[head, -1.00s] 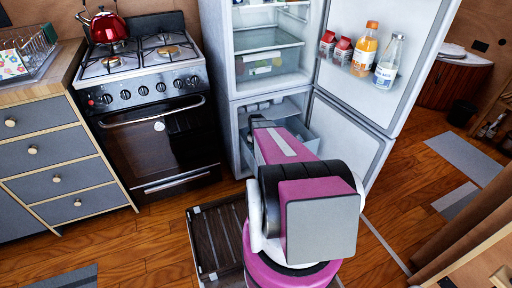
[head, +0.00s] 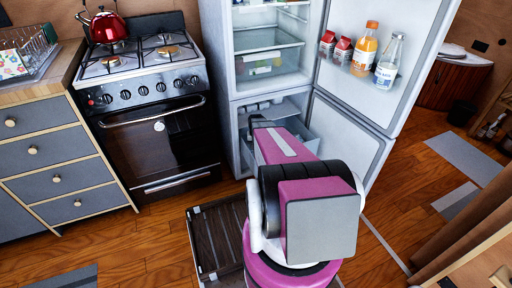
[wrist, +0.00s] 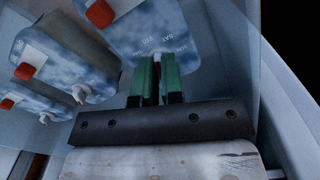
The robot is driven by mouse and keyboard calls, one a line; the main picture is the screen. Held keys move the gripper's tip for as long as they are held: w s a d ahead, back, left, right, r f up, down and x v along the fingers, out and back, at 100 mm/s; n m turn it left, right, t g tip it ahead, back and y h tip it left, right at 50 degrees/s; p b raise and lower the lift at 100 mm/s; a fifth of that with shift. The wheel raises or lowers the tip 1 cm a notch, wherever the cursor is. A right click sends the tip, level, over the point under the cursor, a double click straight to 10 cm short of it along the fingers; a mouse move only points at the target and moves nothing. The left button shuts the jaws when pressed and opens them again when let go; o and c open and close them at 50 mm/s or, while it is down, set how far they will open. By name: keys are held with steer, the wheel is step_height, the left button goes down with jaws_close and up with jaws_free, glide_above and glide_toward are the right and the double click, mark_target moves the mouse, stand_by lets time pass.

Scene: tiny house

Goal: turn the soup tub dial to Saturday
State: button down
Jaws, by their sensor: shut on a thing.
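In the wrist view, my gripper (wrist: 156,75) has two green fingers closed on a small white dial (wrist: 158,56). The dial sits on the frosty blue face of a soup tub (wrist: 140,25), and the fingers cover most of it. The print SAT shows just right of the fingertips, with another short day mark left of it. Which way the dial points is hidden. In the head view, my gripper is hidden behind my arm, which reaches into the lower freezer compartment (head: 285,105).
More frosty tubs with red caps and small red-tipped dials (wrist: 76,94) stand at left in the wrist view. The pale compartment wall (wrist: 285,90) is close at right. In the head view, both fridge doors (head: 385,75) stand open; the stove (head: 155,110) is at left.

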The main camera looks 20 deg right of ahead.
steer(key=m, duration=0.4)
steer(key=shift+m, duration=0.4)
stand_by(0.4)
steer(key=c, duration=1.2)
jaws_free()
steer(key=shift+c, duration=0.2)
steer(key=shift+r, duration=0.1)
step_height(320, 180, up, 11)
steer(key=shift+f, duration=0.2)
